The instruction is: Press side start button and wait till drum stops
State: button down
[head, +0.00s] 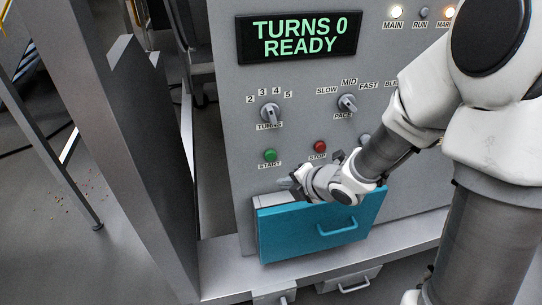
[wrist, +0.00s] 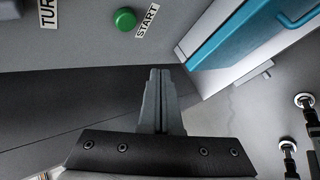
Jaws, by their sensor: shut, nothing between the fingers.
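The green START button (head: 270,155) is on the grey panel below the TURNS knob, left of the red STOP button (head: 320,147). It also shows in the wrist view (wrist: 125,19), up and left of the fingertips. The display (head: 299,37) reads "TURNS 0 READY". My gripper (head: 285,183) is shut and empty, below the START button and apart from it. Its closed fingers show in the wrist view (wrist: 160,72). The drum is not in view.
A teal-fronted drawer (head: 319,222) sticks out of the panel below the buttons, close to my gripper. The TURNS knob (head: 270,113) and PACE knob (head: 347,103) sit above. The MAIN lamp (head: 396,12) is lit and the RUN lamp (head: 424,13) is dark. A grey post (head: 125,150) stands left.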

aim_at(270, 155)
jog(key=w+a+p, duration=0.1)
jog(key=w+a, duration=0.1)
jog(key=w, duration=0.5)
jog(key=shift+w, duration=0.15)
dwell(1.9)
jog(key=shift+w+a, duration=0.15)
jog(key=shift+w, duration=0.15)
